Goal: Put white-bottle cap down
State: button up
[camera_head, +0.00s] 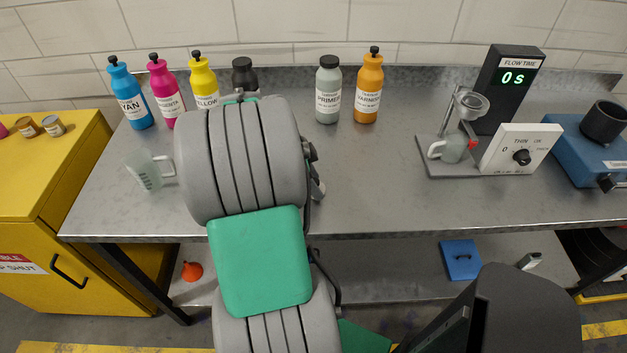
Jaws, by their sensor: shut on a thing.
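The pale grey-white bottle labelled PRIMER (328,95) stands upright at the back of the metal bench. I see no loose cap on the visible bench top. My arm's thick grey and green links fill the middle of the view and reach over the bench. My gripper is hidden behind them, so its fingers and anything in them do not show.
Blue (131,98), magenta (165,95), yellow (204,80) and orange (368,90) bottles stand along the back; a black one (243,75) is partly hidden. A clear beaker (146,174) stands left, a flow-time stand (435,165) right. Bench between arm and stand is clear.

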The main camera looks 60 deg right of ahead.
jog(key=shift+f, duration=0.2)
jog(key=o, duration=1.3)
jog(key=shift+r, duration=0.15)
jog(key=v, duration=1.2)
